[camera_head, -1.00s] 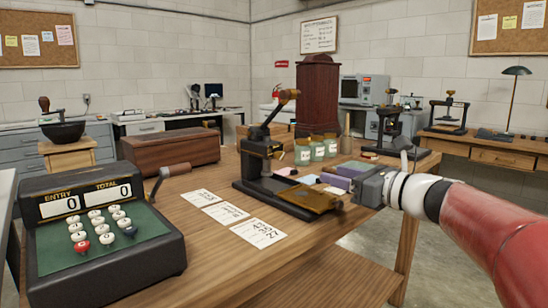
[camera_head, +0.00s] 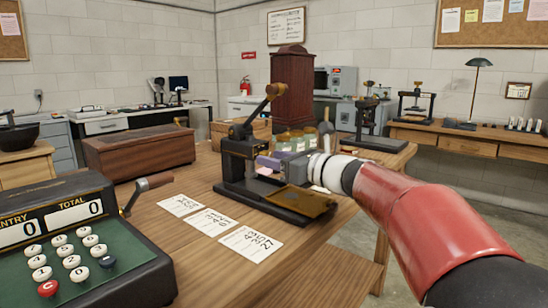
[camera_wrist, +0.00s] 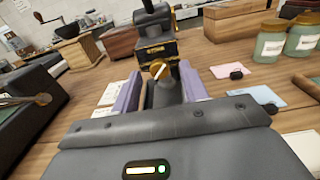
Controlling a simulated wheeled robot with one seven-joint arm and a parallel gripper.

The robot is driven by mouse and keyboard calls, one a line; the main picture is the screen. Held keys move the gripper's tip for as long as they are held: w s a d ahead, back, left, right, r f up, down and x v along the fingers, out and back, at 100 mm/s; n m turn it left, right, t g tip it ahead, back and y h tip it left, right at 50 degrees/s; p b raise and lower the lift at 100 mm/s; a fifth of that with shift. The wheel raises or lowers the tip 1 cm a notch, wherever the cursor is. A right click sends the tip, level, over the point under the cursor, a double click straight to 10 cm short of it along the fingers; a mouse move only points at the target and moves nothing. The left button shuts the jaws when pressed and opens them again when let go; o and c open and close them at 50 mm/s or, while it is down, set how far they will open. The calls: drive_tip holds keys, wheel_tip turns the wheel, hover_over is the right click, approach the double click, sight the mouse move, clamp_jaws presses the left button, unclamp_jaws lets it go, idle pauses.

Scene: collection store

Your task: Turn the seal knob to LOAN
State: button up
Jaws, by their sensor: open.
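The seal knob (camera_wrist: 159,70) is a small round brass-coloured knob with a white pointer line, low on the front of the black embossing press in the wrist view (camera_wrist: 153,40). The press (camera_head: 238,165), with its raised lever and brass plate, stands on the wooden table in the head view. My gripper (camera_head: 272,161) is open close to the press. Its two lilac fingers show in the wrist view (camera_wrist: 160,84), one to each side of the knob, and look empty. The head view hides the knob behind the fingers. I cannot read any LOAN mark.
An adding machine with a crank (camera_head: 75,240) stands at the left front. Three paper slips (camera_head: 215,222) lie left of the press. Glass jars (camera_head: 290,140) stand behind it, and a pink card (camera_wrist: 230,71) lies to its right in the wrist view.

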drive_tip(key=shift+w+a, duration=0.15)
drive_tip(key=shift+a, duration=0.05)
clamp_jaws()
